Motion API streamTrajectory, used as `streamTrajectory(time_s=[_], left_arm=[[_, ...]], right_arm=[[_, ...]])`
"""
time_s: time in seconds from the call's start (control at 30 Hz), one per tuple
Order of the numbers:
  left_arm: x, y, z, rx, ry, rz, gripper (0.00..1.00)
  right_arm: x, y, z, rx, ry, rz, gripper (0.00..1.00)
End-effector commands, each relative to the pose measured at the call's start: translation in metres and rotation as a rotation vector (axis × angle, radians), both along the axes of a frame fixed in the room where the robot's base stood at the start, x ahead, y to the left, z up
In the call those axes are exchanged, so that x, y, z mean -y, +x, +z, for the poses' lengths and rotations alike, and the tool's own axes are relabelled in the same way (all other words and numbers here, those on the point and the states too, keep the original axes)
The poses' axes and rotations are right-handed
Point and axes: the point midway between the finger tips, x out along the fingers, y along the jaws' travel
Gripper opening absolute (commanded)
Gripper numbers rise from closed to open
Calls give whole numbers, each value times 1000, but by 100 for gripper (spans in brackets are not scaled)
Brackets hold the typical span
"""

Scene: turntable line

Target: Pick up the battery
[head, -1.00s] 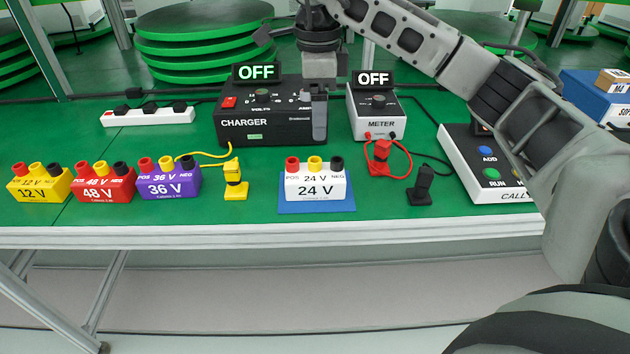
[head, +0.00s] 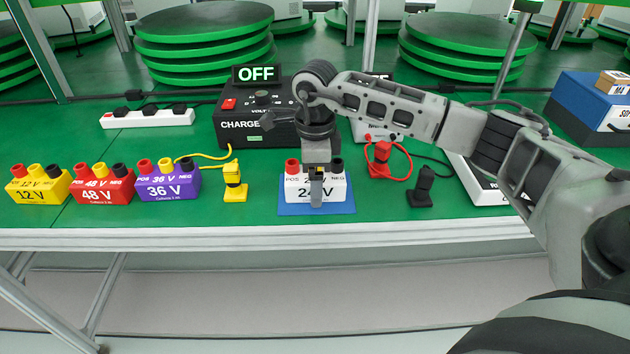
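The white 24 V battery (head: 335,187) stands upright on a blue mat (head: 287,209) at the middle front of the green bench. Its red and black terminals show, and the yellow one is hidden by my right gripper. My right gripper (head: 317,200) points down at the battery, its finger overlapping the middle of the front face and covering part of the label. The frame does not show whether it touches the battery or how far its fingers are apart. My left gripper is not in view.
Yellow (head: 38,189), red (head: 104,188) and purple (head: 168,185) batteries stand in a row at the left. A yellow plug (head: 235,184), a red plug (head: 380,165) and a black plug (head: 421,190) flank the mat. The charger (head: 240,128) stands behind; the meter (head: 372,130) is partly hidden.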

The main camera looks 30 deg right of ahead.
Motion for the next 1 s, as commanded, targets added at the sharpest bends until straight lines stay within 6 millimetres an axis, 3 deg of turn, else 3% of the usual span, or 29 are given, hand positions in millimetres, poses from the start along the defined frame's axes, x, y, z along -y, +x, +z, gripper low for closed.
streamTrajectory(time_s=[0.23, 0.4, 0.5, 0.77, 1.0], left_arm=[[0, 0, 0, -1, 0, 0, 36], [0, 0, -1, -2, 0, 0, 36], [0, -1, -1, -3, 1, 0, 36], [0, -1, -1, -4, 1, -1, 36], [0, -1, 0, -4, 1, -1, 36]], right_arm=[[0, 0, -2, 1, 0, 0, 84], [0, 0, -1, 1, 0, 0, 36], [0, 1, 0, 5, 2, 0, 14], [0, 1, 2, 6, 1, 0, 14], [0, 2, 22, 8, 2, 0, 14]])
